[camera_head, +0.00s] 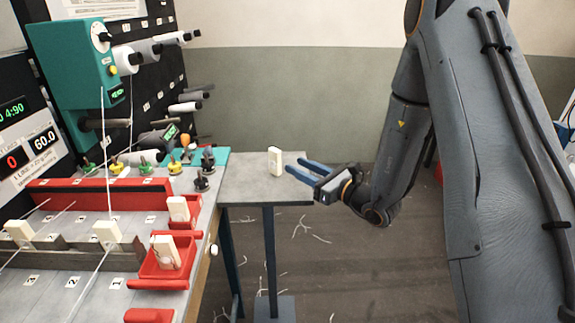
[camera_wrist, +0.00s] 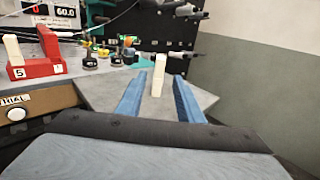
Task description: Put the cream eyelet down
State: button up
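In the wrist view my gripper (camera_wrist: 159,85) holds nothing.
Other cream eyelets sit in red holders (camera_head: 165,262) and on a grey rail (camera_head: 60,259) on the loom bench at left. Small coloured knobbed parts (camera_head: 178,162) stand at the bench's back right. The side table's surface around the eyelet is clear.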

jog(key=v, duration=0.3)
jog(key=s+a+n+g+y, duration=0.1)
jog(key=s+a+n+g, duration=0.35)
jog(key=s, duration=0.25)
jog(key=s+a+n+g, duration=0.4)
jog(key=s+n+g, duration=0.1)
jog(key=s+g, duration=0.15)
jog(key=s+d+f+n+g+h, duration=0.1)
jog(key=s+d+n+g+h, duration=0.15)
jog(key=s, duration=0.35)
jog(key=s+d+f+n+g+h, duration=0.1)
jog(key=s+f+n+g+h, duration=0.1)
jog(key=s+n, duration=0.25)
jog(key=d+r+n+t+h, duration=0.1)
jog(key=d+n+t+h, duration=0.2)
jog(key=d+n+h, duration=0.5)
jog(key=d+n, duration=0.3)
jog(key=d, duration=0.2)
jog(key=shift+s+d+r+h, duration=0.25)
jog(key=shift+s+r+h, duration=0.1)
jog(key=shift+r, duration=0.05)
jog(key=shift+d+t, duration=0.15)
jog(key=shift+t, duration=0.1)
jog(key=shift+c, duration=0.4)
